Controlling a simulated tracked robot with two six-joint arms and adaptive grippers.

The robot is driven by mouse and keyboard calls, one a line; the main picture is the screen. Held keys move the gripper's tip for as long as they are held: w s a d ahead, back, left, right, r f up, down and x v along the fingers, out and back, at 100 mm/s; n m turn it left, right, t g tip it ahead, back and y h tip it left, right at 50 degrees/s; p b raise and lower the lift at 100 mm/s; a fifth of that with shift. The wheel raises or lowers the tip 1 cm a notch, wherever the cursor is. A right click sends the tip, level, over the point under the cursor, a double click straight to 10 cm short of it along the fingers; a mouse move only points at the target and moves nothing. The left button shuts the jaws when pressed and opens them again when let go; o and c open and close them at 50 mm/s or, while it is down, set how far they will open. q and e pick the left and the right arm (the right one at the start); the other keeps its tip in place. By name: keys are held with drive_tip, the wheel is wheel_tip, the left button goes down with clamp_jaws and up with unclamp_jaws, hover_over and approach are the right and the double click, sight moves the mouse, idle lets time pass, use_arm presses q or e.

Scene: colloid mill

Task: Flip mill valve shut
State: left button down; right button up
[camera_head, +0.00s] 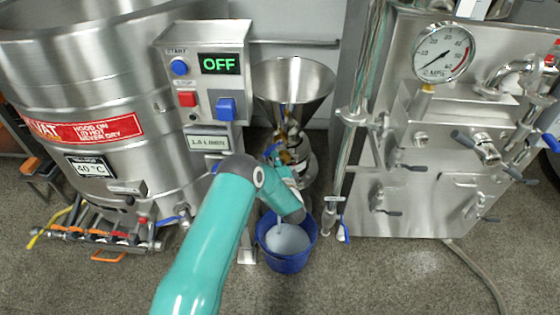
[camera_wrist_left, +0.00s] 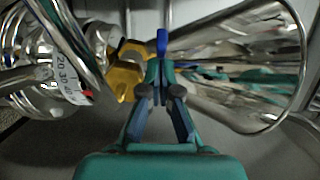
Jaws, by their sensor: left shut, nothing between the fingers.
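The mill (camera_head: 290,140) stands under a steel hopper (camera_head: 293,82) in the head view, partly hidden behind my left arm. In the left wrist view, a blue valve handle (camera_wrist_left: 161,42) stands upright just beyond my fingertips, beside a yellow fitting (camera_wrist_left: 128,70). My left gripper (camera_wrist_left: 159,77) is shut and empty, with its fingertips close to the blue handle. I cannot tell whether they touch it. In the head view my wrist covers much of the valve area. My right gripper is not in view.
A blue bucket (camera_head: 286,245) with pale liquid stands below the mill. The control box (camera_head: 205,75) reads OFF. A steel vat (camera_head: 90,110) is at left, and a steel machine with a gauge (camera_head: 443,52) at right. In the wrist view, a ring with numbers (camera_wrist_left: 68,85) is at left.

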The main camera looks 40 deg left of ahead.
sight(267, 154)
use_arm(q)
drive_tip(key=a, duration=0.1)
drive_tip(key=s+a+b, duration=0.1)
drive_tip(key=a, duration=0.1)
drive_tip(key=shift+a+f+b, duration=0.1)
drive_tip(key=shift+a+b, duration=0.15)
drive_tip(key=shift+b, duration=0.05)
drive_tip(key=shift+d, duration=0.15)
